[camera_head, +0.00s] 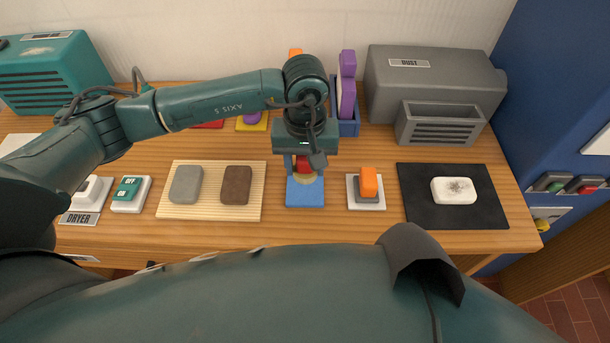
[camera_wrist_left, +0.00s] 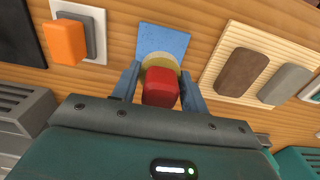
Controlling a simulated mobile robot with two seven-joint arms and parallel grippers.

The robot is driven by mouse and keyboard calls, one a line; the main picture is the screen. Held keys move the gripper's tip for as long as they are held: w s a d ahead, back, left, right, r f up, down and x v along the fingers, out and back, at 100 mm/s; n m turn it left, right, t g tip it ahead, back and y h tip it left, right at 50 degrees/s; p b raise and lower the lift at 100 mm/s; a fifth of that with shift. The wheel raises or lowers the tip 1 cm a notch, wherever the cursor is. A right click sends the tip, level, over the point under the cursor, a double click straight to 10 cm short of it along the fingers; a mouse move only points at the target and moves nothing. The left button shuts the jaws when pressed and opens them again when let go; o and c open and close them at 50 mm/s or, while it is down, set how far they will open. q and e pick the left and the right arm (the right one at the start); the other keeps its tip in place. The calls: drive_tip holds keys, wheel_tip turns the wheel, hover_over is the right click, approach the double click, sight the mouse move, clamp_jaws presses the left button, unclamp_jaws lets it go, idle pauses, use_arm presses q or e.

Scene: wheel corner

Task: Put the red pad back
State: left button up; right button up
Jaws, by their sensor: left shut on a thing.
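My left gripper (camera_head: 304,174) points down at the blue square (camera_head: 304,194) on the bench. It is shut on the red pad (camera_head: 303,162), a red grip with a tan round face below. In the left wrist view the red pad (camera_wrist_left: 161,88) sits between the fingers (camera_wrist_left: 160,95), with its tan face overlapping the near part of the blue square (camera_wrist_left: 163,38). I cannot tell whether the face touches the square. A red square (camera_head: 208,125) lies behind my left arm, mostly hidden. My right gripper is not in view.
A blue rack (camera_head: 347,127) holds a purple-gripped pad (camera_head: 347,75). A yellow square (camera_head: 252,125) carries a purple thing. A wooden board (camera_head: 210,207) with two blocks lies left; an orange switch (camera_head: 369,182) and black mat (camera_head: 455,212) lie right. The DUST box (camera_head: 430,80) stands behind.

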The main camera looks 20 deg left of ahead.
sight(305, 189)
use_arm(q)
wheel_tip(305, 189, down, 4)
drive_tip(key=shift+f, duration=0.3)
drive_tip(key=shift+f, duration=0.15)
drive_tip(key=o, duration=0.7)
drive_tip(key=shift+f, duration=0.1)
drive_tip(key=o, duration=0.4)
drive_tip(key=shift+o, duration=0.2)
